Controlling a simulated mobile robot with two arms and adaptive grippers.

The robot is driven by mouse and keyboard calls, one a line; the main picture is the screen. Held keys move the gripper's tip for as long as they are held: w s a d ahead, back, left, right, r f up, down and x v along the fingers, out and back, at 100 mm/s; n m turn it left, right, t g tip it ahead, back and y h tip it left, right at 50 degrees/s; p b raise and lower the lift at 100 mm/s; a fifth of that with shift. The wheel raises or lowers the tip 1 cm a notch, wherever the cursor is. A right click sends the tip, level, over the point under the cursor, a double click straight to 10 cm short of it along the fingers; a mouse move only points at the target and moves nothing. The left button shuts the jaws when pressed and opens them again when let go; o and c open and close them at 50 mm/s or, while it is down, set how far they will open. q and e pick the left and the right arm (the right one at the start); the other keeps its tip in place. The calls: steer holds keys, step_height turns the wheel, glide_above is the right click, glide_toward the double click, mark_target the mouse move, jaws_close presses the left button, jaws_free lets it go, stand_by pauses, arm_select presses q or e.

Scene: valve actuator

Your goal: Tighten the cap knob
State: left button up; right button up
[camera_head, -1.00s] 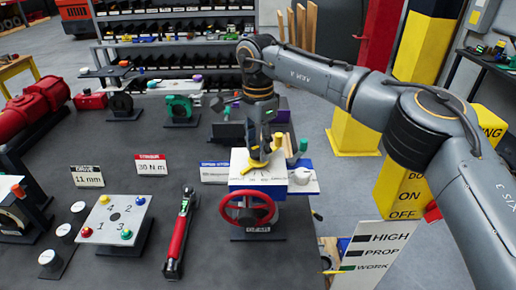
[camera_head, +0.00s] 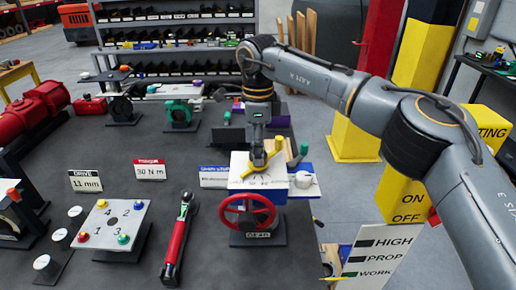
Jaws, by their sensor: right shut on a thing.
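The valve actuator is a white box (camera_head: 240,183) with scale marks on its top, a red handwheel (camera_head: 233,210) on its front and a GEAR label below. A yellow bar-shaped knob (camera_head: 276,146) lies slantwise over the box's top. My right gripper (camera_head: 258,160) comes down from above and is shut on the yellow knob; its fingertips are small and partly hidden. A round white knob (camera_head: 303,180) stands on the blue-edged plate at the box's right. I cannot tell from the picture which of the two is the cap knob. My left gripper is out of view.
A red torque wrench (camera_head: 177,240) lies left of the actuator. A plate with numbered coloured bolts (camera_head: 111,225) stands farther left. Signs reading 11 mm (camera_head: 86,182) and 30 N m (camera_head: 150,171) stand behind. Dark tabletop is clear between them.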

stand_by(0.4)
steer(key=o, duration=1.1)
steer(key=shift+o, duration=0.2)
step_height(320, 180, up, 12)
